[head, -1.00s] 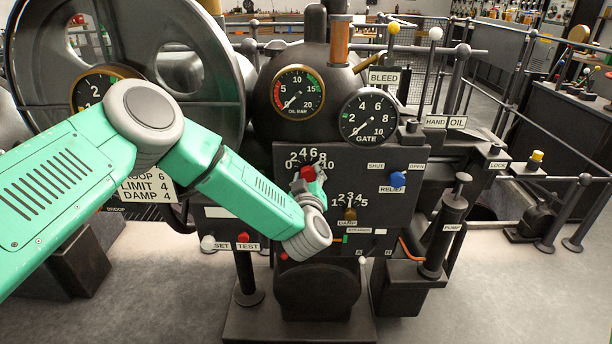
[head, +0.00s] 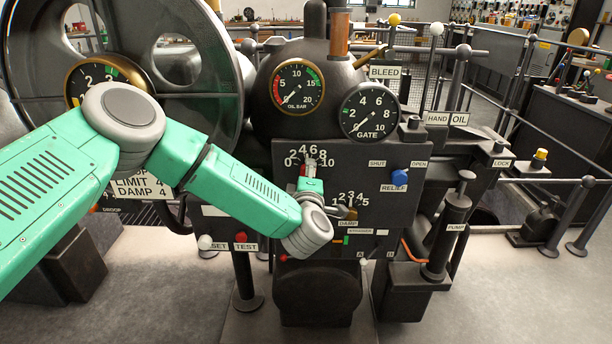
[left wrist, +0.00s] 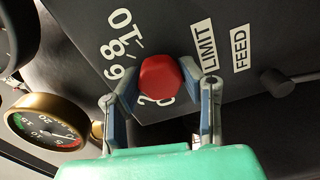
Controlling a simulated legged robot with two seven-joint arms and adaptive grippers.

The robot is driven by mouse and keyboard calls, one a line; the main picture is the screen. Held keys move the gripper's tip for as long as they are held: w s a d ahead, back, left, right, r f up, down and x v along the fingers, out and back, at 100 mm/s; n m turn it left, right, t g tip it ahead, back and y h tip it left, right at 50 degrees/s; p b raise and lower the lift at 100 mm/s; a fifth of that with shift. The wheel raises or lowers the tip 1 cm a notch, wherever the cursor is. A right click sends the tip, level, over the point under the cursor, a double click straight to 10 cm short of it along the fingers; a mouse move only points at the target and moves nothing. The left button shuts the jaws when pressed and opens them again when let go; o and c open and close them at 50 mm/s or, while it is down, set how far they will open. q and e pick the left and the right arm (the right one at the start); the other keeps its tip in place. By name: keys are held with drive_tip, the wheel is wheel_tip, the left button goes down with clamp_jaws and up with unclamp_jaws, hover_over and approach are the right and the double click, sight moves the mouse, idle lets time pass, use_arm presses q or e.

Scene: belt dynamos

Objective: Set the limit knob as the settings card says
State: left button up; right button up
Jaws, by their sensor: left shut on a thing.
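The limit knob (left wrist: 160,78) is red and sits on the dark panel by the LIMIT label (left wrist: 208,46) in the left wrist view. My left gripper (left wrist: 158,80) is shut on it, one finger on each side. In the head view the knob (head: 304,169) shows only partly above my gripper (head: 308,181), under a 0 to 10 scale. I cannot read where its pointer stands. The settings card (head: 135,190) is partly covered by my left arm. My right gripper is out of view.
The damp knob (head: 351,215) with its small scale is just right of my left wrist. A blue relief knob (head: 399,177) is further right. SET and TEST buttons (head: 241,237) lie below left. The pump (head: 455,225) stands at right.

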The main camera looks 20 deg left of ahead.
use_arm(q)
drive_tip(key=shift+d+r+n+b, duration=0.1)
drive_tip(key=shift+r+n+b, duration=0.25)
drive_tip(key=shift+n, duration=0.65)
drive_tip(key=shift+w, duration=0.1)
drive_tip(key=o, duration=1.1)
drive_tip(key=shift+o, duration=0.2)
drive_tip(key=shift+d, duration=0.1)
drive_tip(key=shift+f, duration=0.1)
